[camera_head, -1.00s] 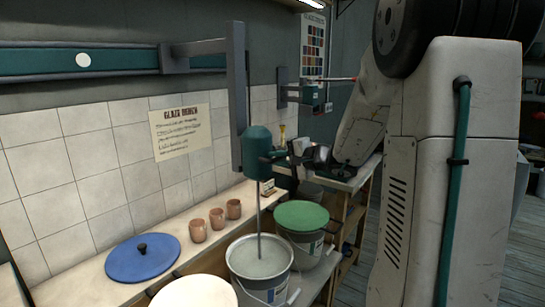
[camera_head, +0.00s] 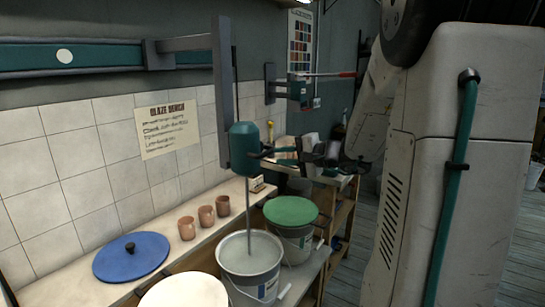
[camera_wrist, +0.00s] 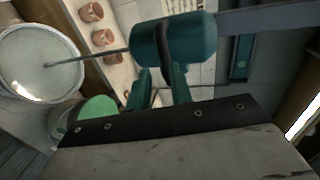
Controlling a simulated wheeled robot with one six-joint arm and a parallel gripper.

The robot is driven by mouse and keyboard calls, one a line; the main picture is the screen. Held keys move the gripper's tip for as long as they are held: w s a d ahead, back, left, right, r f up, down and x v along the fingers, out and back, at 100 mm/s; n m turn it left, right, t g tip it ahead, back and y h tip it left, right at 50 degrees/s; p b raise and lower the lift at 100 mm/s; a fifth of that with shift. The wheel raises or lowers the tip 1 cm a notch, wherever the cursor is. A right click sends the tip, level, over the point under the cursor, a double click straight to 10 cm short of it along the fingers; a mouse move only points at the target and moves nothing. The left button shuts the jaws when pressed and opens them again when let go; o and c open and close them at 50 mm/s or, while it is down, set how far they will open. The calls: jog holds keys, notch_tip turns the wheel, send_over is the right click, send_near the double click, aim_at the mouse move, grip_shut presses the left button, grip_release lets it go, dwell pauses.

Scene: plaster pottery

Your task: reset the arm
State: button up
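My gripper (camera_head: 304,155) is at the end of my arm, to the right of the teal mixer (camera_head: 243,145).
A green-lidded bucket (camera_head: 291,211) stands beside the open bucket. A blue lid (camera_head: 131,256) and three clay cups (camera_head: 206,216) are on the bench against the tiled wall. Behind my gripper is a cluttered wooden bench (camera_head: 338,195).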

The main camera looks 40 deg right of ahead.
jog(key=shift+s+d+r, duration=0.15)
jog(key=shift+s+d, duration=0.05)
jog(key=shift+s, duration=0.45)
jog(key=s+a+f+n+g+y, duration=0.1)
jog(key=s+a+f+n+g, duration=0.2)
jog(key=s+a+g, duration=0.4)
jog(key=s+a+f+n+g+y, duration=0.2)
jog(key=s+a+f+g, duration=0.25)
jog(key=a, duration=0.55)
jog(key=s+a+r+n+g+h, duration=0.1)
jog(key=s+a+n+h, duration=0.2)
jog(key=s, duration=0.4)
jog(key=s+a+r+n+g+h, duration=0.1)
jog(key=s+a+n+h, duration=0.3)
jog(key=s+n, duration=0.2)
jog(key=shift+s+r+h, duration=0.2)
jog(key=shift+s+h, duration=0.1)
jog(key=shift+s, duration=0.8)
